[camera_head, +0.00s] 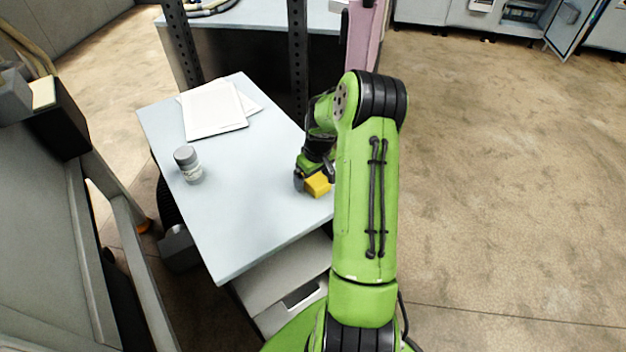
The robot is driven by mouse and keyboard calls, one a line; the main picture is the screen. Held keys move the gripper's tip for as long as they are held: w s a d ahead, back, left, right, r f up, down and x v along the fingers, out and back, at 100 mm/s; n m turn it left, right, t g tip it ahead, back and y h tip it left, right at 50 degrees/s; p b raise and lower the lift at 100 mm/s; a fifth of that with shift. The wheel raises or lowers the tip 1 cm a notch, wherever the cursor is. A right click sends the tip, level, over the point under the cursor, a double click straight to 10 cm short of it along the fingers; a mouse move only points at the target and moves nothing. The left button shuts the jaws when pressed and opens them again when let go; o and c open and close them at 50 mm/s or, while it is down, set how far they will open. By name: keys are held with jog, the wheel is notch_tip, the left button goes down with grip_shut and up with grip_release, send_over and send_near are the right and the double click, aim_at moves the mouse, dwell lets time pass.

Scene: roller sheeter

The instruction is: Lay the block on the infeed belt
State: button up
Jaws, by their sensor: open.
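A yellow block (318,184) is at the right side of the light-blue tabletop, partly hidden by my green arm. My gripper (314,182) is right at the block, with a dark finger showing on its left side. The jaws are open, with the block at or between the fingers. I cannot tell whether the fingers touch it. The infeed belt is not clearly recognisable in this view; a grey machine surface (40,200) runs along the left edge.
The table (240,240) carries a grey-lidded jar (188,164) at left and white papers (213,110) at the back. Dark perforated posts (298,60) stand behind it. The table's front left is clear. Open floor (500,180) lies to the right.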

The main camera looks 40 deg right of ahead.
jog(key=shift+r, duration=0.15)
jog(key=c, duration=1.3)
jog(key=shift+r, duration=0.1)
jog(key=shift+c, duration=0.2)
